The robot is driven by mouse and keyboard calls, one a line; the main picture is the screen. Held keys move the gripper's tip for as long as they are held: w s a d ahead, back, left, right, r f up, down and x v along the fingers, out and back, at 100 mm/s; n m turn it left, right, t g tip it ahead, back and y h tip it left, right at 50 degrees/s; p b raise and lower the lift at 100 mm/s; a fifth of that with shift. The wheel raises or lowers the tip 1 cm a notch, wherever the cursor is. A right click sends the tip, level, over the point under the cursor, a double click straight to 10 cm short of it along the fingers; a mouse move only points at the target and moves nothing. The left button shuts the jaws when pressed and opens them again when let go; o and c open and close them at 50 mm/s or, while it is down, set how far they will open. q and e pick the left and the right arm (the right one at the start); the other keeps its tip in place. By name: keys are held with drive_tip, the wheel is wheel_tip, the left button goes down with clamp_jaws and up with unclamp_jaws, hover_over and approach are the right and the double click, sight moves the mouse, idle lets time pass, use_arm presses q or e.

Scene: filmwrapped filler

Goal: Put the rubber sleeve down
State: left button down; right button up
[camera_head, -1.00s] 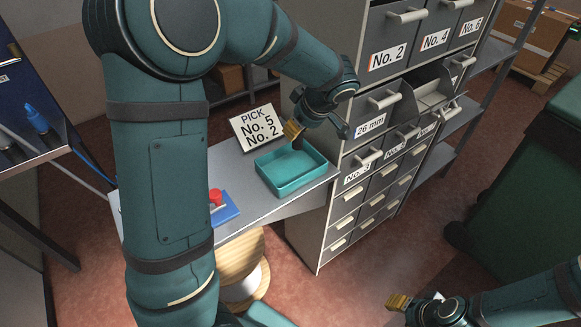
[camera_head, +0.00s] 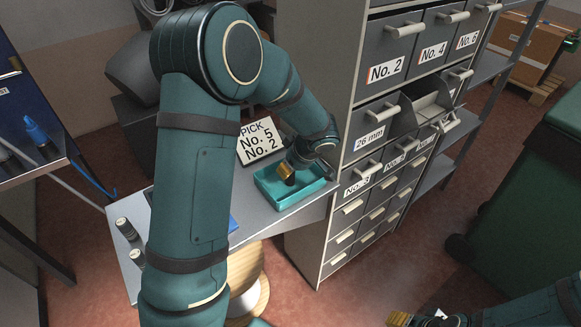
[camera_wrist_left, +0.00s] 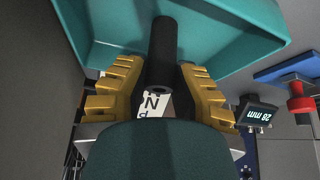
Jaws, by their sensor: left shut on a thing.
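The rubber sleeve (camera_wrist_left: 163,50) is a black tube between the yellow fingers in the left wrist view. My left gripper (camera_wrist_left: 160,80) is shut on it. In the head view my left gripper (camera_head: 287,172) points down into the teal tray (camera_head: 303,197), and the sleeve is hidden there. The tray also shows in the left wrist view (camera_wrist_left: 235,30), behind the sleeve; I cannot tell whether the sleeve touches its floor. My right gripper (camera_head: 400,318) is partly cut off at the bottom edge, and its opening cannot be judged.
A drawer cabinet (camera_head: 345,118) stands right beside the tray. A pick sign (camera_head: 261,142) stands behind it. Black cylinders (camera_head: 137,258) stand at the table's left end.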

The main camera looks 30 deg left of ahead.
use_arm(q)
drive_tip(key=shift+r, duration=0.1)
drive_tip(key=shift+f+b, duration=0.2)
drive_tip(key=shift+b, duration=0.1)
drive_tip(key=c, duration=0.9)
unclamp_jaws()
drive_tip(key=shift+r, duration=0.1)
